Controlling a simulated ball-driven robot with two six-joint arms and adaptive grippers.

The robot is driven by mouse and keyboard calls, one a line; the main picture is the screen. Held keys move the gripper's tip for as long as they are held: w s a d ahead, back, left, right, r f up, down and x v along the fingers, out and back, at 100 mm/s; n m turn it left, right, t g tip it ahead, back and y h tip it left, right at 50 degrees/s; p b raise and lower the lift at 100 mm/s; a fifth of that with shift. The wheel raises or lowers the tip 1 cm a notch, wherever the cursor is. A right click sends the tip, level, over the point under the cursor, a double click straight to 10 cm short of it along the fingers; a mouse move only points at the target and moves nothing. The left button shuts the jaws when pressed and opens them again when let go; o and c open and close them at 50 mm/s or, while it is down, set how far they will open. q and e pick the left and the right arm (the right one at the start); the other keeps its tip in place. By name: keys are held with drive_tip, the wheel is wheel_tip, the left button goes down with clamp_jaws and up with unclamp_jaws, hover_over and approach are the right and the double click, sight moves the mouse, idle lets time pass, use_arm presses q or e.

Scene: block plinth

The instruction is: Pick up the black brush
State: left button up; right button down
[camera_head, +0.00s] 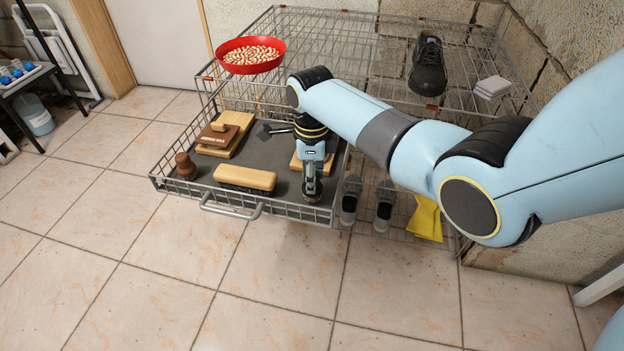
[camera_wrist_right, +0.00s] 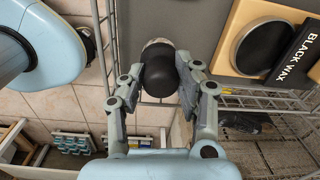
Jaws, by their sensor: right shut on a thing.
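My right gripper (camera_head: 312,188) is low over the front right part of a pulled-out wire drawer (camera_head: 262,207). In the right wrist view its two fingers (camera_wrist_right: 160,82) are shut on a small black rounded thing with a pale, mottled end, which I take to be the black brush (camera_wrist_right: 160,72). It also shows as a dark round shape under the fingers in the head view (camera_head: 312,198). I cannot tell whether it touches the drawer floor. My left gripper is not in view.
A wooden brush with dark bristles (camera_head: 245,179), a brown knobbed brush (camera_head: 185,166) and wooden blocks (camera_head: 226,133) lie in the drawer. Above are a red bowl (camera_head: 250,55) and a black shoe (camera_head: 428,68).

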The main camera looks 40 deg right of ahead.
sight(318, 177)
drive_tip(key=r+p, duration=0.1)
drive_tip(key=r, duration=0.1)
drive_tip(key=s+r+p, duration=0.1)
drive_tip(key=shift+s+d+r, duration=0.2)
drive_tip(key=shift+r, duration=0.2)
drive_tip(key=s+d+r+p, duration=0.2)
drive_tip(key=s+r, duration=0.3)
drive_tip(key=s, duration=0.5)
drive_tip(key=shift+d+r+p, duration=0.2)
drive_tip(key=shift+r+p, duration=0.1)
drive_tip(key=shift+p, duration=0.5)
drive_tip(key=c, duration=1.6)
unclamp_jaws()
drive_tip(key=c, duration=0.4)
drive_tip(key=shift+o, duration=0.2)
